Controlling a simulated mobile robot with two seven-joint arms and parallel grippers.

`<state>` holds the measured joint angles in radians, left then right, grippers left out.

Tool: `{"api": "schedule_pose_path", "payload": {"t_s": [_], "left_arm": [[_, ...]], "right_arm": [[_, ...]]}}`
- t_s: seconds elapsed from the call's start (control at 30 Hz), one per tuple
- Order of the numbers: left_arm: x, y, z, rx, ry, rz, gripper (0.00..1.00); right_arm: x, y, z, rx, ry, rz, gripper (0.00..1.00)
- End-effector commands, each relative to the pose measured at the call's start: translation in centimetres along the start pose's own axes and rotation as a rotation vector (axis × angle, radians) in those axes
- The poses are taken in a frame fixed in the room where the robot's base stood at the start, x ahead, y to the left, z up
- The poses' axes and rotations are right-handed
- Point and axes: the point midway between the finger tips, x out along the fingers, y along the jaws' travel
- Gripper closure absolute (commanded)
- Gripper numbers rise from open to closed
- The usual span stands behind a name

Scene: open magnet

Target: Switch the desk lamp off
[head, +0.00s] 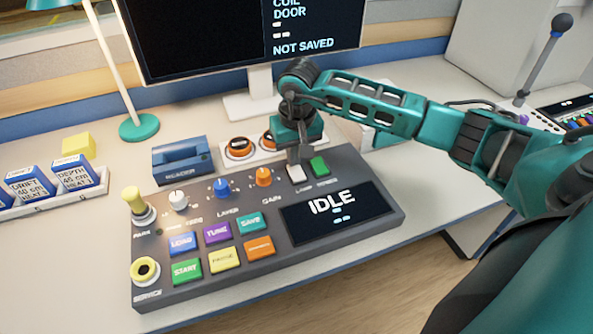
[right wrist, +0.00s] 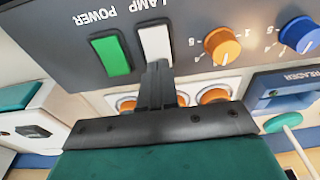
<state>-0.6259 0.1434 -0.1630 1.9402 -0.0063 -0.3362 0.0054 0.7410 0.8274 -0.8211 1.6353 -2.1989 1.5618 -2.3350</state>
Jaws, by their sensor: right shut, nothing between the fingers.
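The desk lamp (head: 139,127) stands at the back left, with a teal round base and a pale pole; its shade is cut off by the top edge. The white LAMP rocker switch (head: 296,174) is on the grey console, left of the green POWER switch (head: 319,166). The LAMP switch also shows in the right wrist view (right wrist: 154,44). My right gripper (head: 294,160) is shut and empty, pointing down at the LAMP switch. In the right wrist view its fingertips (right wrist: 157,68) overlap the switch's near end; I cannot tell whether they touch. My left gripper is out of view.
The console (head: 170,291) has several knobs, coloured buttons and an IDLE display (head: 338,212). A blue reader (head: 183,160) and orange round controls (head: 239,147) stand behind it. A monitor (head: 200,35) is at the back. A card tray (head: 50,203) lies left.

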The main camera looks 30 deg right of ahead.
Motion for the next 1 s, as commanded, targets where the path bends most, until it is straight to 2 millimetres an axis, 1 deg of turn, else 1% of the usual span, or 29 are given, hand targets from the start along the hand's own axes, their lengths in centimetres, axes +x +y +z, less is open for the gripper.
{"api": "schedule_pose_path", "payload": {"t_s": [0.7, 0.87, 1.0], "left_arm": [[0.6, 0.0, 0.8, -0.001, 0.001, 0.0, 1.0], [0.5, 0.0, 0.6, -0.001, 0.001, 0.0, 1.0], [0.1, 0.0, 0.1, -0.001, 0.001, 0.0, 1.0]], "right_arm": [[1.2, 0.0, 0.2, 0.0, -0.001, 0.001, 1.0], [0.9, 0.0, 0.2, 0.0, -0.002, 0.001, 1.0], [-0.1, 0.0, 0.0, 0.0, -0.002, 0.001, 1.0]]}}
